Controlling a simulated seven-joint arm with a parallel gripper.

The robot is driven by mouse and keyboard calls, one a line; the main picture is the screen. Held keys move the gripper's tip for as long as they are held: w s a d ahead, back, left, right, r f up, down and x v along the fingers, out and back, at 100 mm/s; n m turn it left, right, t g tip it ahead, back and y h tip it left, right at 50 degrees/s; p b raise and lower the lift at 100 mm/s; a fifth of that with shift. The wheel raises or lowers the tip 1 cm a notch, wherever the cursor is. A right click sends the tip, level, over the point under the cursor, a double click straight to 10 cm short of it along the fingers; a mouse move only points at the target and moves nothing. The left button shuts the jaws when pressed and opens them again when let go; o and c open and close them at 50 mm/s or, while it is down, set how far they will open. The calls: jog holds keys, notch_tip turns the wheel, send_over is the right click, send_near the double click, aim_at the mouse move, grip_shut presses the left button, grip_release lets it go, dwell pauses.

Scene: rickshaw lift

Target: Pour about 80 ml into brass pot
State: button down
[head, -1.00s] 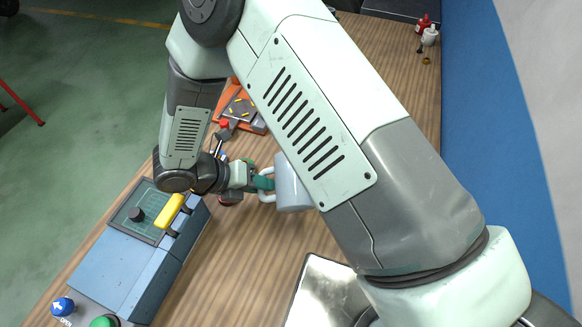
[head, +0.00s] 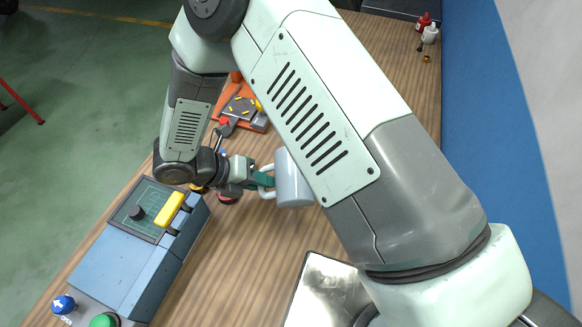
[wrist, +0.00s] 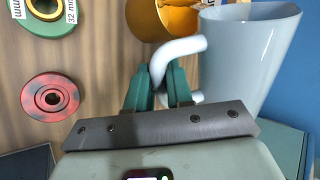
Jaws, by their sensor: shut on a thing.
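A pale blue-white jug (head: 292,180) is held by its handle above the wooden table, partly hidden by my arm in the head view. It fills the upper right of the wrist view (wrist: 243,60) and looks tilted there. My gripper (head: 262,180) has teal fingers, shut on the jug's handle; they also show in the wrist view (wrist: 160,90). The brass pot (wrist: 150,18) is at the top of the wrist view, just left of the jug, cut by the frame edge. I cannot make it out in the head view. The liquid level is not visible.
A blue box (head: 135,255) with a yellow handle stands left of the jug. An orange stand with a grey plate (head: 243,108) is behind. A red-black disc (wrist: 52,97) and a green ring (wrist: 45,14) lie left in the wrist view. A metal plate (head: 322,292) is in front.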

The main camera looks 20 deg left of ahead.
jog(key=shift+d+r+g+p, duration=0.15)
jog(key=shift+g+p, duration=0.15)
jog(key=shift+p, duration=0.15)
dwell(0.6)
jog(key=shift+s+f+t, duration=0.35)
jog(key=shift+s+t, duration=0.05)
jog(key=shift+t, duration=0.3)
jog(key=shift+r+m+t+y, duration=0.3)
jog(key=shift+t, duration=0.3)
jog(key=shift+w+r+m+t+y+b, duration=0.4)
jog(key=shift+r+m+t, duration=0.2)
jog(key=shift+t, duration=0.3)
jog(key=shift+f, duration=0.15)
